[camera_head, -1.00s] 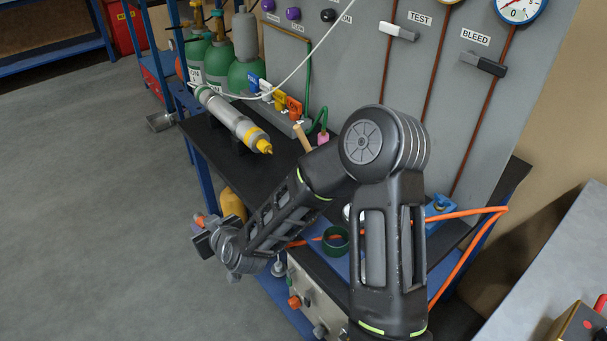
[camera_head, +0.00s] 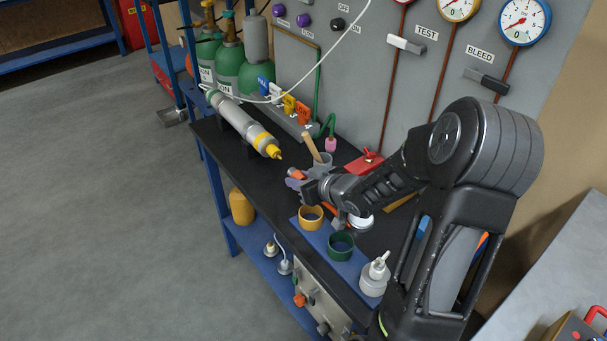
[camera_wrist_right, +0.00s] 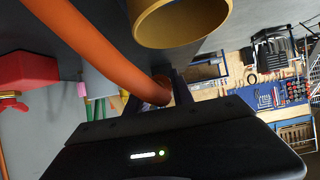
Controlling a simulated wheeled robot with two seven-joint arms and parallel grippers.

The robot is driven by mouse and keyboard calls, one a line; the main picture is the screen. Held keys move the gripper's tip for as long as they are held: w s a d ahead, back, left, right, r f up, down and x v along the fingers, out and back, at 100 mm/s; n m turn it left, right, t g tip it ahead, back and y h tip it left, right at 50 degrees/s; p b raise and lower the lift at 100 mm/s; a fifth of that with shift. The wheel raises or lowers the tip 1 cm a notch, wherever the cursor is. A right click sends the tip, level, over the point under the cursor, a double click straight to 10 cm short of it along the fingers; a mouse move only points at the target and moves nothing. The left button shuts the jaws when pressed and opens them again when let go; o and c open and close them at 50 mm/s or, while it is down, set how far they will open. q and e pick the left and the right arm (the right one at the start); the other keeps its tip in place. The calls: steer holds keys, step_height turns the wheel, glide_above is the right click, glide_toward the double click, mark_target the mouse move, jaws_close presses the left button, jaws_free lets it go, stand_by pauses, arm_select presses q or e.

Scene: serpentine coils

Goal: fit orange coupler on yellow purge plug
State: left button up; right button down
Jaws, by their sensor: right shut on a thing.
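The yellow purge plug (camera_head: 273,151) is the pointed yellow tip on the near end of a grey cylinder (camera_head: 238,120) lying on the black bench top. My right gripper (camera_head: 304,182) is over the bench, to the right of and nearer than the plug, clearly apart from it. It is shut on the orange coupler (camera_head: 296,174), of which only a small end shows past the fingers. In the right wrist view the coupler (camera_wrist_right: 155,92) sits between the fingers, with the thick orange hose (camera_wrist_right: 92,42) beside it. My left gripper is not in view.
A yellow ring (camera_head: 311,218), a green ring (camera_head: 341,246) and a white bottle (camera_head: 374,279) stand on a blue mat near the bench's front edge. A wooden handle (camera_head: 311,147) and a red valve (camera_head: 365,162) are behind the gripper. A gauge panel (camera_head: 375,95) rises at the back.

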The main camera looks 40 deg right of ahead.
mark_target(292, 169)
steer(key=shift+s+d+r, duration=0.1)
steer(key=shift+s+d, duration=0.25)
steer(key=shift+d, duration=0.05)
steer(key=shift+w, duration=0.15)
steer(key=shift+w+b, duration=0.5)
steer(key=shift+w, duration=1.85)
steer(key=shift+w, duration=0.1)
steer(key=shift+w, duration=0.8)
steer(key=shift+w, duration=0.35)
